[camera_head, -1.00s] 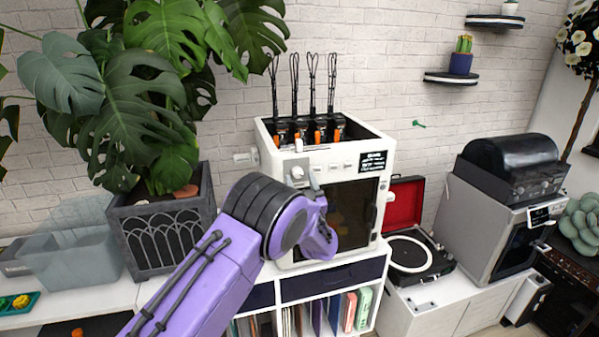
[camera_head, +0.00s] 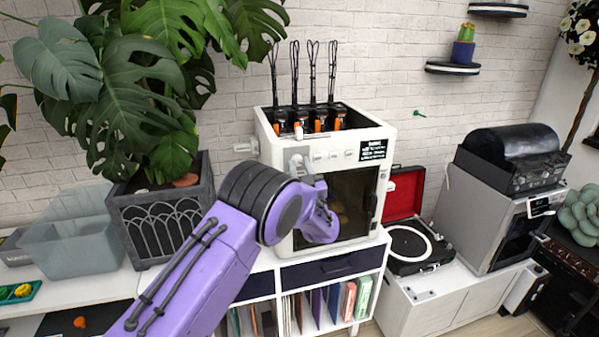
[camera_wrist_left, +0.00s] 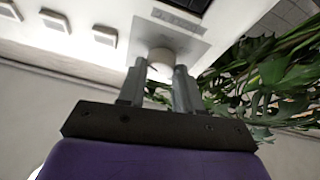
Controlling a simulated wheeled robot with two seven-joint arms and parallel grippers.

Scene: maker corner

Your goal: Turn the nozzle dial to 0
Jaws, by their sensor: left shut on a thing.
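The white machine (camera_head: 345,150) stands on the cabinet in the head view, with a dark front window. Its nozzle dial is at the upper left of the front panel, mostly hidden by my gripper in the head view. In the left wrist view the round pale dial (camera_wrist_left: 160,60) sits on a grey square plate between my two fingers. My left gripper (camera_head: 302,163) is at the panel, and it also shows in the left wrist view (camera_wrist_left: 160,76), shut on the dial. The dial's markings cannot be read. My right gripper is not in view.
Several square buttons (camera_wrist_left: 104,36) line the panel beside the dial. A large plant in a dark planter (camera_head: 165,225) stands left of the machine, its leaves near my wrist. A red-lidded record player (camera_head: 412,245) is at the right.

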